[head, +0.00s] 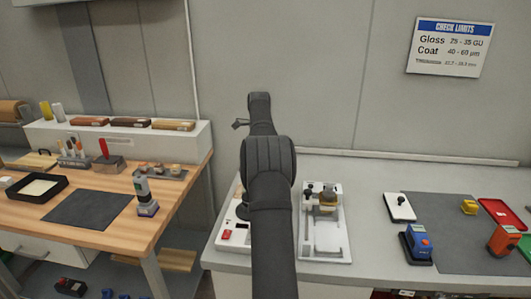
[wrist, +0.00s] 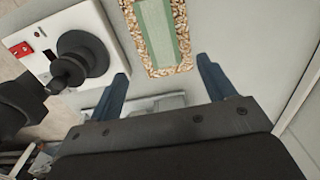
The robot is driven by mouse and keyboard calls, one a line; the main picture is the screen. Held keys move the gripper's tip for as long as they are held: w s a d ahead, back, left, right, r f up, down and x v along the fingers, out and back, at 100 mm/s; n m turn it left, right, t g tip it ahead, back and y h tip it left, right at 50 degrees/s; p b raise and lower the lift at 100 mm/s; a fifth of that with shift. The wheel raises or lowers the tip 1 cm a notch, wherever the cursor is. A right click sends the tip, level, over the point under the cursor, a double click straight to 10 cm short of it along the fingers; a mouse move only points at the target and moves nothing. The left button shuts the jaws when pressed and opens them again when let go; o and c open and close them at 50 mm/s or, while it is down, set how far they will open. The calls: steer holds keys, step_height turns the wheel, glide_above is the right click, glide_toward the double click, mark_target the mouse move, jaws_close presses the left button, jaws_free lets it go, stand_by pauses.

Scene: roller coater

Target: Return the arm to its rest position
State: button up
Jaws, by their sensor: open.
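My arm (head: 268,210) rises through the middle of the head view and hides part of the bench behind it. In the wrist view my gripper (wrist: 164,76) is open, its two blue-grey fingers wide apart. Nothing is between the fingers near the tips. In the head view the fingers cannot be made out. Beyond the fingertips in the wrist view is a green panel with a speckled tan border (wrist: 185,68); how far away it is cannot be told.
A white fixture (head: 333,243) stands on the grey bench right of my arm. Blue (head: 418,243) and orange (head: 503,239) devices and a red tray (head: 502,214) lie farther right. A wooden bench (head: 120,233) with a black tray (head: 36,188) is at left. The wall behind is bare around my arm.

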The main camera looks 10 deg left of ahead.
step_height(320, 180, down, 12)
steer(key=shift+r, duration=1.95)
steer(key=shift+f, duration=0.1)
